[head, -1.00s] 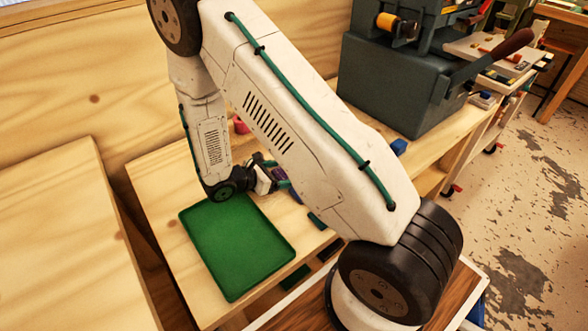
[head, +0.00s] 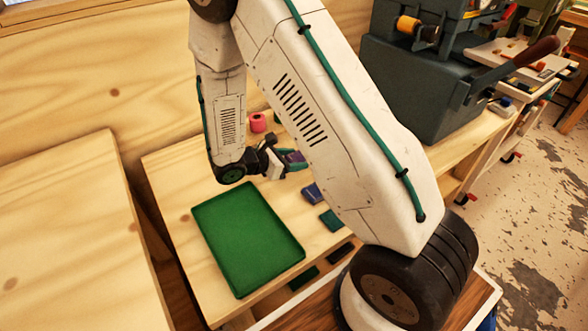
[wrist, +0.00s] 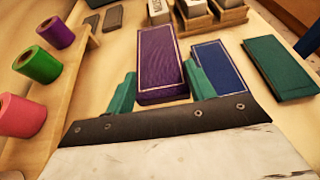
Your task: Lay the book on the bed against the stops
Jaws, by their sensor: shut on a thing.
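A purple book with a thin pale border (wrist: 160,62) is between the teal fingers of my gripper (wrist: 158,92) in the wrist view. My gripper is shut on it at its near end. In the head view my gripper (head: 290,165) is above the light wooden bench, right of the green tray, with a little of the purple book (head: 294,157) showing. I cannot tell how high the book is above the bench. The dark grey press (head: 415,85) stands at the back right of the bench. I cannot make out a bed or stops; my arm covers part of that side.
A blue book (wrist: 218,70) and a green book (wrist: 278,68) lie right of the purple one. Pink (wrist: 22,115), green (wrist: 38,65) and purple (wrist: 55,33) rolls are at the left. Wooden block holders (wrist: 215,18) are ahead. The green tray (head: 250,240) is empty.

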